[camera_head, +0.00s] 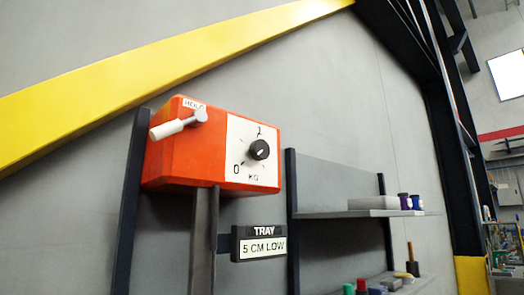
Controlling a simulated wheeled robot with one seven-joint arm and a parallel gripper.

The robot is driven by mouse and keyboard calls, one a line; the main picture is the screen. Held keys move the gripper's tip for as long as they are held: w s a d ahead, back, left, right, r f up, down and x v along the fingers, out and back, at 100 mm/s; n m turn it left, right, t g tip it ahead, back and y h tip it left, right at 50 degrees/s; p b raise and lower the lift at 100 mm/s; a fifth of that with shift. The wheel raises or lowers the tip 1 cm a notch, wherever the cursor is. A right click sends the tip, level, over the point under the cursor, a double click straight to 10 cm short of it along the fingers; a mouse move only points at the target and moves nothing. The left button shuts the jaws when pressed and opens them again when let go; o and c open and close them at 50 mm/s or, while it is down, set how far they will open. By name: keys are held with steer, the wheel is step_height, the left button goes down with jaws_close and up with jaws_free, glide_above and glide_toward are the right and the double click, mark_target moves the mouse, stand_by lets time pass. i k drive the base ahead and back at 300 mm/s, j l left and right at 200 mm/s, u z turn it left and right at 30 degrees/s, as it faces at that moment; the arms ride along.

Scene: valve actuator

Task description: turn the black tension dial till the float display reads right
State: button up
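The black tension dial (259,150) is a round knob on the white scale plate (240,172) of an orange box (185,160). The scale shows 0 at lower left, 2 at the top and KG below. The dial's white mark seems to lie along a slant from lower left to upper right; its exact reading is too small to tell. The float display (262,248) below the box reads "5 CM LOW" under the word "TRAY". My gripper is not in view.
A white-handled lever (178,126) sticks out on the box's upper left, beside a small partly legible label. Dark posts hold the box. Grey shelves (345,213) with several small items stand at right. A yellow beam (130,80) slants across the wall above.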

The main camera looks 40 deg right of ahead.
mark_target(260, 149)
steer(key=k+l+u, duration=0.15)
steer(key=l, duration=0.3)
steer(key=k+l+u, duration=0.1)
steer(key=l, duration=0.35)
steer(key=k+l+u, duration=0.15)
steer(key=k+l, duration=0.15)
steer(key=k+l+u, duration=0.1)
steer(key=k+l, duration=0.15)
steer(key=l, duration=0.25)
